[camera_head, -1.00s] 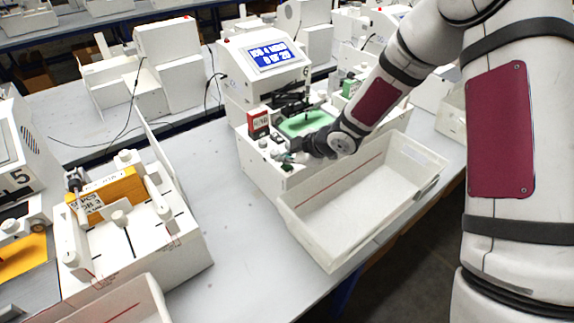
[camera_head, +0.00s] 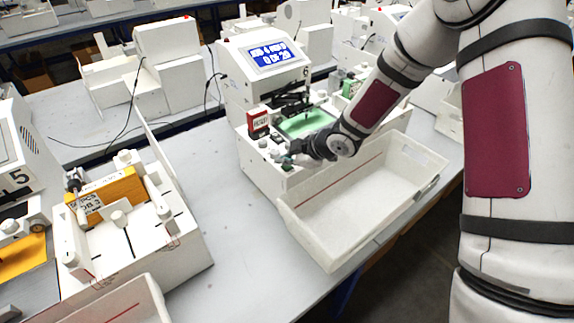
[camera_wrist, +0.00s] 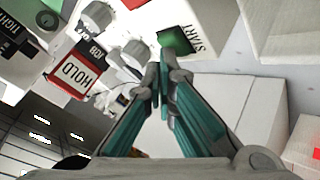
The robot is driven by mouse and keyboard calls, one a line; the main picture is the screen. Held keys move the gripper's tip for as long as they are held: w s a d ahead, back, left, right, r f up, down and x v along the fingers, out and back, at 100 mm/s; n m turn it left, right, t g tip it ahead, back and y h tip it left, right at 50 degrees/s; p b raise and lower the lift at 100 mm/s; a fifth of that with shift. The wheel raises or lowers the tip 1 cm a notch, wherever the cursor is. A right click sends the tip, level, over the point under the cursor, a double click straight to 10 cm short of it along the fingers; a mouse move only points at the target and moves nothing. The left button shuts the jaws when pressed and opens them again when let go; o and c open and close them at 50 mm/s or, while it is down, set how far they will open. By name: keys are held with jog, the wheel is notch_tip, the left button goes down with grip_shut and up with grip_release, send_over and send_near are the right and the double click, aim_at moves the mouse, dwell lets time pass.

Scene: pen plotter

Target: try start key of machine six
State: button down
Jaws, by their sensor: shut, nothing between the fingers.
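Machine six (camera_head: 258,95) is a white plotter with a lit blue display (camera_head: 272,56) and a "6" on its side. In the wrist view its green start key (camera_wrist: 176,40) sits beside the word START. My gripper (camera_head: 290,160) is at the machine's front panel. In the wrist view my gripper (camera_wrist: 163,75) is shut and empty, its fingertips at the lower edge of the start key. I cannot tell whether they touch it. The fingertips hide part of the key.
A red-framed HOLD sign (camera_wrist: 73,74) and grey knobs (camera_wrist: 96,15) are left of the key. An empty white bin (camera_head: 345,205) stands in front of machine six. Machine five (camera_head: 20,170) and an orange block (camera_head: 110,190) in a white fixture are at left.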

aim_at(286, 167)
dwell(0.6)
jog(key=shift+r, duration=0.75)
jog(key=shift+r, duration=0.1)
jog(key=shift+r+p, duration=0.75)
jog(key=shift+r, duration=1.65)
jog(key=shift+d, duration=0.1)
jog(key=s+d+r+m+t+h+b, duration=0.1)
jog(key=s+d+r+m+h, duration=0.35)
jog(key=d+r, duration=0.4)
jog(key=s+d+r+m+h, duration=0.45)
jog(key=s+d+r, duration=0.2)
jog(key=r, duration=0.25)
jog(key=s+r+m+g+y, duration=0.1)
jog(key=s+m, duration=0.8)
jog(key=s, duration=1.3)
notch_tip(286, 167, up, 3)
jog(key=shift+s+d+f+g+y+b, duration=0.2)
jog(key=shift+g+y+b, duration=0.25)
jog(key=shift+y, duration=0.25)
